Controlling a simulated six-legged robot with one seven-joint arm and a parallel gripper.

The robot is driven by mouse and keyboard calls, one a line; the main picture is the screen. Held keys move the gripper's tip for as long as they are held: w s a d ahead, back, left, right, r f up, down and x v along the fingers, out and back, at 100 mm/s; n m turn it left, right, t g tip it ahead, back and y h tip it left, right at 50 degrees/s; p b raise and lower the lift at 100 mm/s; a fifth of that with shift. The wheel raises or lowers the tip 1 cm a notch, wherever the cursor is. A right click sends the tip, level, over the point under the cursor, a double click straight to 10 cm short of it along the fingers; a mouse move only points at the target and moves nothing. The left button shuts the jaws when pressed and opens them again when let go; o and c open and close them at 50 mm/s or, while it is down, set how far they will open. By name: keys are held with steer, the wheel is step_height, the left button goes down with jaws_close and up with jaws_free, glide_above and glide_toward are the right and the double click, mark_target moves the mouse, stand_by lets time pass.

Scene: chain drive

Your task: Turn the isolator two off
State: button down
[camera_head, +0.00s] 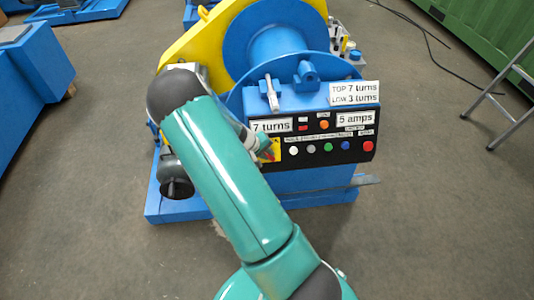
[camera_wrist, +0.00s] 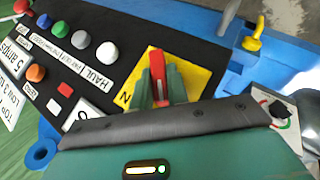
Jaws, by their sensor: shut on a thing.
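A red isolator handle (camera_wrist: 157,66) stands on a yellow plate (camera_wrist: 186,66) at the end of the black control panel, in the middle of the wrist view. My gripper (camera_wrist: 160,84) has its two green fingers on either side of the handle and is shut on it. The handle runs roughly along the fingers, pointing up in the wrist view. In the head view the yellow plate (camera_head: 275,147) shows only in part at the panel's left end, with my arm and gripper hiding most of it. I cannot read a number for this isolator.
A white button (camera_wrist: 107,53) sits close to the yellow plate, with several coloured buttons farther along the panel (camera_head: 350,151). A black knob (camera_wrist: 279,109) on a white plate is near my gripper's right side. A yellow part (camera_wrist: 256,36) stands on the blue frame.

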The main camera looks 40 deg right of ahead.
steer(key=shift+s+f+n+h, duration=0.2)
steer(key=shift+n+h, duration=0.2)
steer(key=shift+h, duration=0.2)
steer(key=c, duration=1.4)
jaws_free()
steer(key=shift+o, duration=0.2)
steer(key=shift+w+r, duration=0.1)
steer(key=shift+w+a+r, duration=0.1)
steer(key=shift+a+r, duration=0.2)
steer(key=shift+r, duration=0.05)
steer(key=v, duration=1.3)
